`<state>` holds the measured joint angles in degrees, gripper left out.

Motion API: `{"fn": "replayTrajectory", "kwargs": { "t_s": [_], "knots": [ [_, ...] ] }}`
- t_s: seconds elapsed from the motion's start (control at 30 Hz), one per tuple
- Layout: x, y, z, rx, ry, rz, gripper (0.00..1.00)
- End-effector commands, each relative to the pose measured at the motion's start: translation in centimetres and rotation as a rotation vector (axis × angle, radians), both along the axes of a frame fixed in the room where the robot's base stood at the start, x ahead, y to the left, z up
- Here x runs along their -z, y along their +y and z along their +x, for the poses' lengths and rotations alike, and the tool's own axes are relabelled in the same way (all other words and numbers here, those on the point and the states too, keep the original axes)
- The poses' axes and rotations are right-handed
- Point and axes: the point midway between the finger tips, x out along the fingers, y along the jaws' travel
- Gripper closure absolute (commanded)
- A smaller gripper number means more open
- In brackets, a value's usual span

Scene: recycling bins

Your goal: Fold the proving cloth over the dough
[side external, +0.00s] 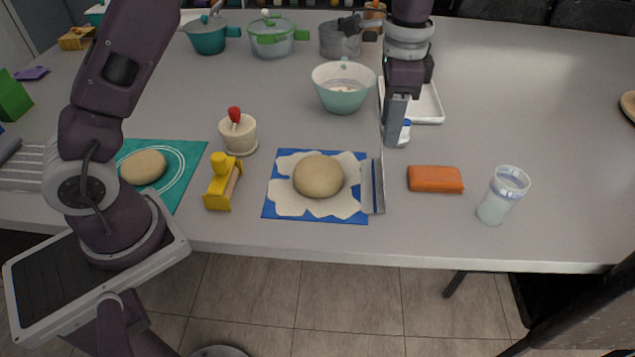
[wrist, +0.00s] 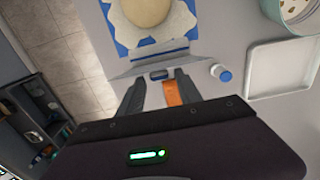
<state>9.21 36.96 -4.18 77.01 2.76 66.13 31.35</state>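A round tan dough (side external: 318,176) lies on an irregular whitish layer on a blue cloth (side external: 320,215). A pale grey flap (side external: 378,187) stands along the cloth's right edge, tilted up. In the wrist view, the dough (wrist: 158,10) and blue cloth (wrist: 120,49) are at the top. The grey flap (wrist: 135,70) with a small dark tab (wrist: 159,74) lies just beyond my fingers. My gripper (side external: 395,142) points down behind and right of the flap. In the wrist view its fingers (wrist: 159,82) are apart with nothing clearly held. I cannot tell whether they touch the tab.
An orange block (side external: 435,179) and a glass jar (side external: 503,194) stand on the right. A blue-capped item (wrist: 221,73) is close beside my gripper. A bowl (side external: 343,88) and white tray (side external: 427,107) are behind. A yellow tool (side external: 222,182) stands left of the cloth.

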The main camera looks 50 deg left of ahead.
Motion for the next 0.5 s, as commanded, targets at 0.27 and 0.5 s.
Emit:
{"fn": "replayTrajectory", "kwargs": {
  "t_s": [0.27,0.5],
  "knots": [
    [0.0,0.0,0.0,-0.001,0.000,0.000,0.84],
    [-0.4,1.8,-1.7,-0.002,0.001,0.000,0.84]
  ]
}}
